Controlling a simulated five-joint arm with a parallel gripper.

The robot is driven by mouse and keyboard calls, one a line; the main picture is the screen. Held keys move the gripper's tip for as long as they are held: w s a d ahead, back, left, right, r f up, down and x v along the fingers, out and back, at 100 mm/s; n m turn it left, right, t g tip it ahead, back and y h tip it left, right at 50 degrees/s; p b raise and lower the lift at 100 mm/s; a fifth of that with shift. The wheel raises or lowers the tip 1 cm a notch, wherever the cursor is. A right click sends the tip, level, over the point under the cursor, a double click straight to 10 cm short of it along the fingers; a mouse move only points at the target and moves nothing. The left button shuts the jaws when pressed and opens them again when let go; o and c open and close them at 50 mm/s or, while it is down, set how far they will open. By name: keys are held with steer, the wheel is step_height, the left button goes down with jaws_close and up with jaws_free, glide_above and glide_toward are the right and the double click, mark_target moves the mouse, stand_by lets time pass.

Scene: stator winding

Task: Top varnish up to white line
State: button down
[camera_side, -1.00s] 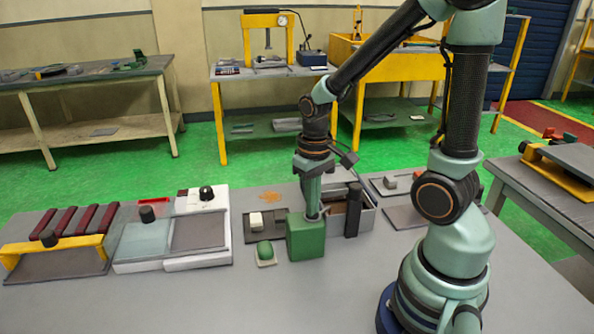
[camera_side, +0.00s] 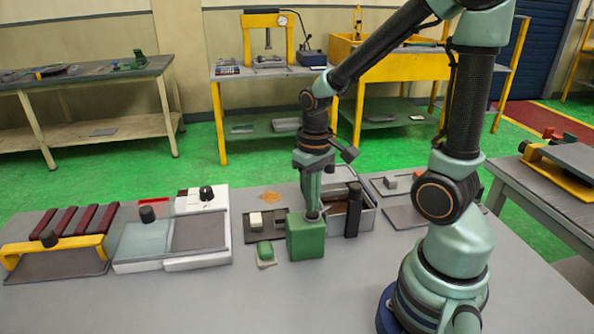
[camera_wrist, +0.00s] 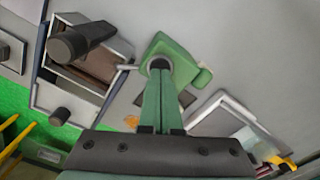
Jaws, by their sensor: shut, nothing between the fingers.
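A green can-like block (camera_side: 306,240) stands on the grey bench, and it also shows in the wrist view (camera_wrist: 176,46). My gripper (camera_side: 313,213) points down with its fingertips at the dark round cap or opening on top of the block. In the wrist view my fingers (camera_wrist: 159,68) are together and end at that dark round part. Whether they touch it I cannot tell. Behind the block is a grey open-topped tank (camera_side: 368,216) with a brown inside, also in the wrist view (camera_wrist: 98,92). I cannot make out a white line.
A dark upright cylinder (camera_side: 353,210) stands at the tank. A small green-topped item (camera_side: 265,251) lies left of the block. A white tray unit (camera_side: 198,262) and a yellow-framed rack (camera_side: 55,250) are further left. The bench front is clear.

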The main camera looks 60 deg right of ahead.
steer(key=shift+r, duration=2.9)
steer(key=a+r+n+t, duration=0.3)
steer(key=a+r+t, duration=0.2)
steer(key=a+r, duration=0.1)
steer(key=shift+w+a+r+t, duration=0.2)
steer(key=shift+a+r+t, duration=0.1)
steer(key=shift+r, duration=0.3)
steer(key=shift+s+d+f+m+g, duration=0.1)
steer(key=shift+d+f+m+g, duration=0.4)
steer(key=shift+d+f+g, duration=1.05)
steer(key=shift+s+d+f+m+g, duration=0.1)
steer(key=shift+d+f+m+g, duration=0.35)
steer(key=shift+f, duration=2.15)
steer(key=shift+d+f+m+g, duration=0.7)
steer(key=shift+d+f, duration=0.6)
steer(key=shift+f, duration=0.75)
steer(key=shift+f, duration=0.1)
